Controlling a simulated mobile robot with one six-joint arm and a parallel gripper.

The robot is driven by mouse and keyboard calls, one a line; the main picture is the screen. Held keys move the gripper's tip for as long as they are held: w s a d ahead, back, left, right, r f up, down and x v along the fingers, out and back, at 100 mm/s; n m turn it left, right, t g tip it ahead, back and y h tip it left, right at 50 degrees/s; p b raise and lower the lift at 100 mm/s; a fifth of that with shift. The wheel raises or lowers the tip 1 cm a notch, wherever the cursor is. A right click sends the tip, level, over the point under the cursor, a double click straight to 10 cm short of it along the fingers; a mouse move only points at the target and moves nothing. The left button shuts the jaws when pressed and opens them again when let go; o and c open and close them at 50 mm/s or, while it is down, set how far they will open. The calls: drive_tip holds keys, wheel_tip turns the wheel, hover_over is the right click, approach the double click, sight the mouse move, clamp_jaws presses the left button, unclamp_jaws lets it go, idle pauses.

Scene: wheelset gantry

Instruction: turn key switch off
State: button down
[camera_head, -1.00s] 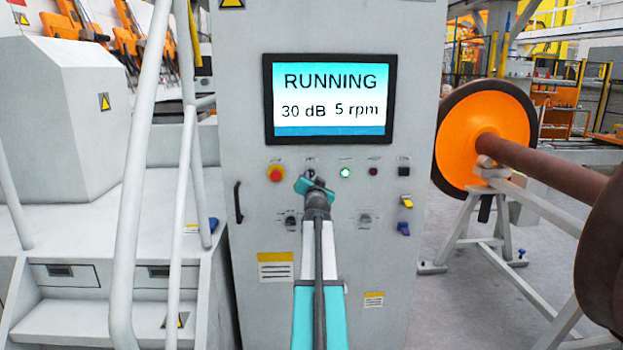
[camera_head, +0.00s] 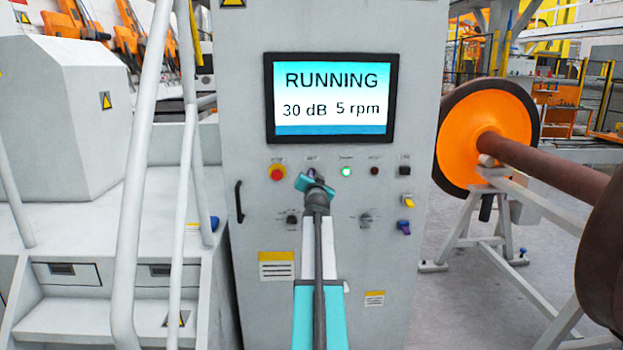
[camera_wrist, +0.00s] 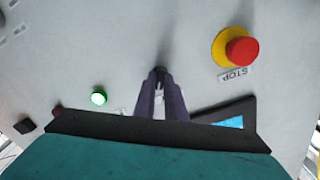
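The key switch (camera_wrist: 159,71) is a small dark piece on the grey cabinet front, between the red stop button and the lit green lamp. In the wrist view, which is upside down, the two dark fingers of my gripper (camera_wrist: 160,82) reach the panel and close around it. The fingertips hide most of the switch, so its turn angle cannot be read. In the head view my teal gripper (camera_head: 313,180) is at the switch, and its body covers part of it. The screen (camera_head: 331,98) reads RUNNING, 30 dB, 5 rpm.
A red stop button on a yellow base (camera_head: 277,172) is left of my gripper; the green lamp (camera_head: 346,171) is right. Other knobs sit below. A cabinet handle (camera_head: 239,202) and white railing (camera_head: 145,170) stand left, an orange wheelset (camera_head: 463,135) right.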

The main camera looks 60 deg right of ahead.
drive_tip(key=shift+d, duration=0.1)
drive_tip(key=shift+n+b, duration=0.5)
drive_tip(key=shift+b, duration=0.35)
drive_tip(key=shift+s+d+r+n+b, duration=0.1)
drive_tip(key=shift+n+b, duration=2.65)
drive_tip(key=shift+b, duration=0.05)
drive_tip(key=shift+r+n+b, duration=0.1)
drive_tip(key=shift+n+b, duration=2.65)
drive_tip(key=shift+b, duration=0.05)
drive_tip(key=c, duration=1.8)
unclamp_jaws()
drive_tip(key=shift+f, duration=0.1)
